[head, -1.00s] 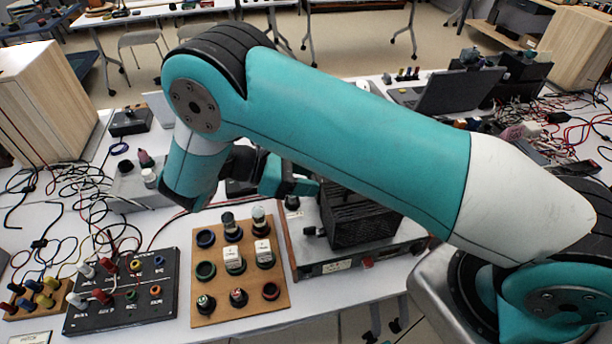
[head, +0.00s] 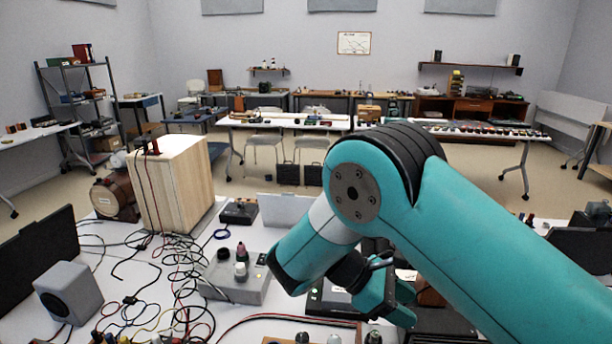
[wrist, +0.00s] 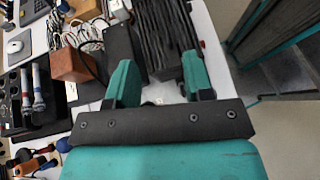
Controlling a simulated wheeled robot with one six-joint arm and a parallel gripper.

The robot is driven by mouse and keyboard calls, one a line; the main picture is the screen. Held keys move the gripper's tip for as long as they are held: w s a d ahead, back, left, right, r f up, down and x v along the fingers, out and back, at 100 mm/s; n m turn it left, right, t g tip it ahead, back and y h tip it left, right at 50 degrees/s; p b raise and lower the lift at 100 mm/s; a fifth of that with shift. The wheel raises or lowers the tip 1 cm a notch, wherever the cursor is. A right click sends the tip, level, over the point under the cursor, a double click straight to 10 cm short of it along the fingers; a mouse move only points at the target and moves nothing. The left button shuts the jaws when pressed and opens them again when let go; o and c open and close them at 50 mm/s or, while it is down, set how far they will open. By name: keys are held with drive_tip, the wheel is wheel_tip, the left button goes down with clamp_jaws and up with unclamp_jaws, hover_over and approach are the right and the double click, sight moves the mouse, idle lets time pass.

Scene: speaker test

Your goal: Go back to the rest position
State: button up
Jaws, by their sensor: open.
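My teal arm reaches in from the right in the head view and bends down at its elbow. My gripper (head: 396,290) hangs over the white workbench, just right of a grey box with knobs (head: 238,278). In the wrist view my gripper (wrist: 160,84) has its two teal fingers apart, with nothing held between them. A black ridged block (wrist: 163,38) lies beyond the fingers. The arm's lower right part runs out of the head view.
A wooden cabinet (head: 172,185) and a small grey speaker (head: 70,292) stand at the left among loose cables (head: 180,262). A brown wooden block (wrist: 73,65) lies left of the fingers in the wrist view. Open floor (head: 470,182) lies behind the bench.

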drive_tip(key=s+r+m+t+y+b, duration=0.3)
drive_tip(key=s+r+y, duration=0.1)
drive_tip(key=r+y, duration=0.4)
drive_tip(key=s+a+r+m+y, duration=0.2)
drive_tip(key=s+y, duration=0.1)
drive_tip(key=s, duration=0.4)
drive_tip(key=s+a+r+m+y+b, duration=0.1)
drive_tip(key=s+a+r+y, duration=0.2)
drive_tip(key=s, duration=0.4)
drive_tip(key=shift+s+m+t+y+b, duration=0.3)
drive_tip(key=shift+m+t+y, duration=0.1)
drive_tip(key=shift+y, duration=0.3)
drive_tip(key=shift+r, duration=0.1)
drive_tip(key=shift+c, duration=0.4)
